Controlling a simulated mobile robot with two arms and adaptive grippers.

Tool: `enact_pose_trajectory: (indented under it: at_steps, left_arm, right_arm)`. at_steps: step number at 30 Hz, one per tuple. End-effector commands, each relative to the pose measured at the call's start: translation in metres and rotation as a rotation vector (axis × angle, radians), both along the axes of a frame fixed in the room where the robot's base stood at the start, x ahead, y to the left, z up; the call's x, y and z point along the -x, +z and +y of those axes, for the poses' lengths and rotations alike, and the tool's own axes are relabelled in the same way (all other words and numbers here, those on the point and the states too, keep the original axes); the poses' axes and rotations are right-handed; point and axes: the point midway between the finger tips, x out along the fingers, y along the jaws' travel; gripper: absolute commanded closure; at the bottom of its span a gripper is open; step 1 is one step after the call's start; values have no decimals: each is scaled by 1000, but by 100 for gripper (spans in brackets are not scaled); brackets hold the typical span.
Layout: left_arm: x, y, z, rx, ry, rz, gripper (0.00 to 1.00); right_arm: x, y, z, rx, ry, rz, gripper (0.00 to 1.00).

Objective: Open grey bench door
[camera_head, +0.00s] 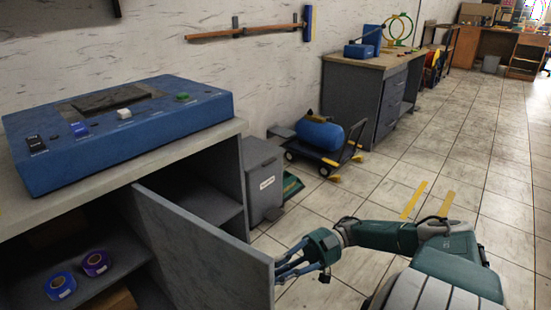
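The grey bench door (205,255) stands swung out from the bench, at an angle to its front. The compartment behind it is exposed. My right gripper (284,264) is at the door's outer edge, on the right of the panel. Its fingers point left toward the edge, and their tips meet or pass behind it. I cannot tell whether they touch or grip the door. My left gripper is not in view.
A blue control box (115,140) sits on the bench top (200,140). Blue (60,285) and purple (95,263) rolls lie on the shelf inside. A grey bin (263,180) and a cart with a blue tank (320,134) stand beyond. The tiled floor at right is largely clear.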

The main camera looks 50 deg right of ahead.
Motion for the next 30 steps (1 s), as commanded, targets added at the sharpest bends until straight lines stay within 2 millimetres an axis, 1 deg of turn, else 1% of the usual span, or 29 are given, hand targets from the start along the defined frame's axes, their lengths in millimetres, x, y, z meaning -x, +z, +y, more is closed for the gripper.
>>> enact_pose_trajectory:
  at_steps: [1,12,13,15,16,30]
  left_arm:
    - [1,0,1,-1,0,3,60]
    - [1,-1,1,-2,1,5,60]
    - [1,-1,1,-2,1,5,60]
    - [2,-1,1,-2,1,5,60]
    - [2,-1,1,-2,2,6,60]
    - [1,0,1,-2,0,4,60]
  right_arm:
    - [-17,5,-4,2,-44,-21,100]
    - [-17,5,-4,1,-43,-22,100]
    - [-17,5,-4,1,-43,-22,80]
    - [-17,5,-4,0,-43,-21,66]
    - [-17,5,-4,0,-43,-21,65]
    - [-14,3,-3,3,-37,-15,65]
